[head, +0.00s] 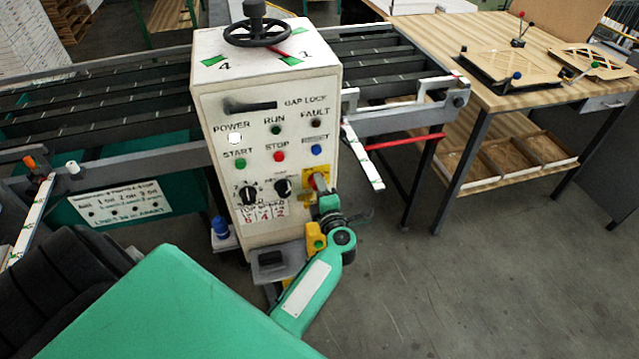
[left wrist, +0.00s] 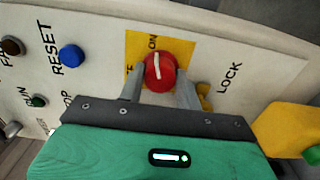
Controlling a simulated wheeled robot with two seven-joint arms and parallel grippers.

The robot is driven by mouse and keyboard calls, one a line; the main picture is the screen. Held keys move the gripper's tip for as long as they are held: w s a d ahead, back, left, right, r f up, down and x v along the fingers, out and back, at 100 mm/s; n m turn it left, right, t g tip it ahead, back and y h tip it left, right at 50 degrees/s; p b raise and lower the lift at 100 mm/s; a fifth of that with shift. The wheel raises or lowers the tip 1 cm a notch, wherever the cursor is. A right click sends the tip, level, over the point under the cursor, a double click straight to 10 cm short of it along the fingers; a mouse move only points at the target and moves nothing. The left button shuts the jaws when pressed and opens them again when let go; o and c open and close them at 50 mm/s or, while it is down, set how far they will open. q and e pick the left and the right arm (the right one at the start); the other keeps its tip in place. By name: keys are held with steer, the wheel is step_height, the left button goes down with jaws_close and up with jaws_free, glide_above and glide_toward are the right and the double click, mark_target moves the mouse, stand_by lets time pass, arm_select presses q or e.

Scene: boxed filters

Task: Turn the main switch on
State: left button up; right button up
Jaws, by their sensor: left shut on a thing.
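The main switch is a red rotary knob on a yellow plate, low on the right of the white control cabinet's front. In the left wrist view the red knob (left wrist: 158,70) has a white mark pointing up, close to the ON label of the yellow plate (left wrist: 134,48). The other label is partly hidden by a finger. My left gripper (left wrist: 160,84) is shut on the knob, one finger on each side. In the head view the left gripper (head: 322,193) covers part of the switch (head: 317,181). My right gripper is out of view.
The cabinet (head: 215,90) carries a POWER lamp (head: 235,138) that looks bright white, a red STOP button (head: 279,156), a blue RESET button (head: 316,150) and two black selector knobs. A LOCK label shows right of the switch. A wooden workbench (head: 440,40) stands at right; the floor before it is clear.

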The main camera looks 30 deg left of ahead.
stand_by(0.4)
arm_select(q)
steer(key=o, duration=1)
